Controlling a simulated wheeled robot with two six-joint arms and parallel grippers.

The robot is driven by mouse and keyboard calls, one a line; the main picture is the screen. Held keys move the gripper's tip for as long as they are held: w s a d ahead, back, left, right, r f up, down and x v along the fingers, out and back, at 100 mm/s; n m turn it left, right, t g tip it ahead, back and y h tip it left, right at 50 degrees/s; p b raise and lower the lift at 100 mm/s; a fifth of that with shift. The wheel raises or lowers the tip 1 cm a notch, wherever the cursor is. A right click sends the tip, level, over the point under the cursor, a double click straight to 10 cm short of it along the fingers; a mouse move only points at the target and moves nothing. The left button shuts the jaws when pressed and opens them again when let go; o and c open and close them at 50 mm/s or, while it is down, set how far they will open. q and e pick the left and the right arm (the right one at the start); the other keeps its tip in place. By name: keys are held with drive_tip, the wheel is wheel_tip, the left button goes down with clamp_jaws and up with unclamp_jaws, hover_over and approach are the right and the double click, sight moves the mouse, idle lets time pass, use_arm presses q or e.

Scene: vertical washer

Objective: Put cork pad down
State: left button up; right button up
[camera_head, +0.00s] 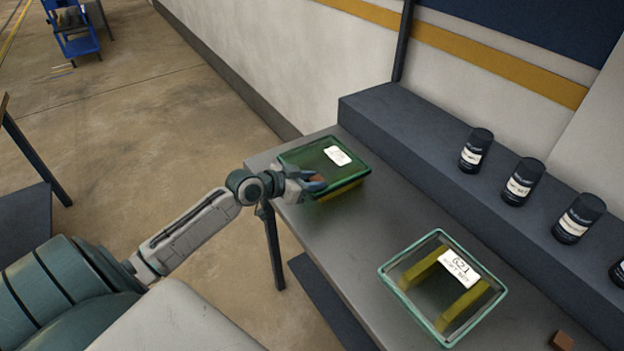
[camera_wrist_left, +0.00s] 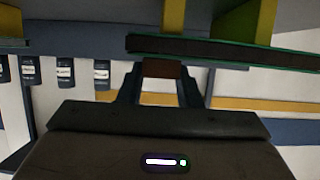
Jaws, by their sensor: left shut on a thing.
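My left gripper (camera_head: 308,184) is at the near-left edge of a green tray (camera_head: 308,157) on the far end of the table. It is shut on a small brown cork pad (camera_head: 317,178). In the left wrist view the cork pad (camera_wrist_left: 161,69) sits between the two fingers (camera_wrist_left: 160,88). The pad overlaps the tray's near side in the head view; I cannot tell whether it touches the tray or table. Another small brown block (camera_head: 562,341) lies at the table's near right. My right gripper is not in view.
The grey table (camera_head: 345,240) has bare room between the green tray and a clear, green-rimmed tray (camera_head: 412,296) with yellow bars and a label. A raised dark ledge (camera_head: 420,150) behind holds several black canisters (camera_head: 524,182). A blue cart (camera_head: 78,42) stands far off.

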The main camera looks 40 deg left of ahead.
use_arm(q)
drive_tip(key=o, duration=0.9)
drive_tip(key=shift+f, duration=0.1)
drive_tip(key=shift+r, duration=0.2)
drive_tip(key=shift+s+a, duration=0.3)
drive_tip(key=shift+s, duration=0.25)
drive_tip(key=p+v, duration=0.5)
drive_tip(key=v, duration=0.5)
drive_tip(key=shift+s+a+r+p, duration=0.1)
drive_tip(key=shift+s+r+p, duration=0.2)
drive_tip(key=shift+r, duration=0.05)
